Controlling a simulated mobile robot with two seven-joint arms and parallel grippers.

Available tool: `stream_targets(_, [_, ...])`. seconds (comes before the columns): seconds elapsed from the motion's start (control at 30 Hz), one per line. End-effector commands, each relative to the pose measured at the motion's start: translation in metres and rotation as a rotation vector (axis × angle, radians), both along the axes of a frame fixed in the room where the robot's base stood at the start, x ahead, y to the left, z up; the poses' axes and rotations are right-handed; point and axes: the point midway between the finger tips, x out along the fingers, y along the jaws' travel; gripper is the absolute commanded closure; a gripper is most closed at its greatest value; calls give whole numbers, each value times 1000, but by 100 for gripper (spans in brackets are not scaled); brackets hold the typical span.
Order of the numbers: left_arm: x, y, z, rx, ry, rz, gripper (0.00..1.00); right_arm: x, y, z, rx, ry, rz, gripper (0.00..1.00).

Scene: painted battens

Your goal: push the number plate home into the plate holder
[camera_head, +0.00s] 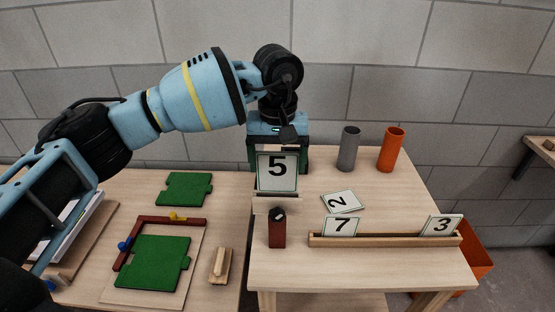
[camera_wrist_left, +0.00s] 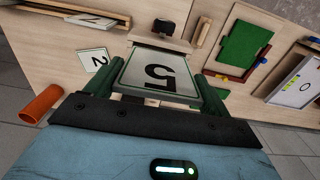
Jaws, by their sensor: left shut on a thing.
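The number plate "5" (camera_head: 277,172) is white with a dark edge and stands nearly upright. My left gripper (camera_head: 279,158) is shut on it from behind, one green finger at each side. In the left wrist view, the plate (camera_wrist_left: 158,75) lies between the fingers of the gripper (camera_wrist_left: 168,82). Its lower edge is at a small pale wooden block (camera_head: 277,203), seemingly the plate holder, which also shows in the wrist view (camera_wrist_left: 160,43). I cannot tell how deep the plate sits in it. My right gripper is in neither view.
A dark red block (camera_head: 277,230) stands in front of the holder. A long wooden rail (camera_head: 385,241) bears plates "7" (camera_head: 340,227) and "3" (camera_head: 441,226); plate "2" (camera_head: 341,202) lies flat. Grey (camera_head: 349,149) and orange (camera_head: 391,150) cylinders stand behind. Green panels (camera_head: 184,189) lie left.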

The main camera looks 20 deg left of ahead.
Motion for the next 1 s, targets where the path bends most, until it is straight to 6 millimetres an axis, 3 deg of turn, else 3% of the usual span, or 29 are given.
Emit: stream_targets(1.0, [0, 0, -15, 0, 1, 0, 42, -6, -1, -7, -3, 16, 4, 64])
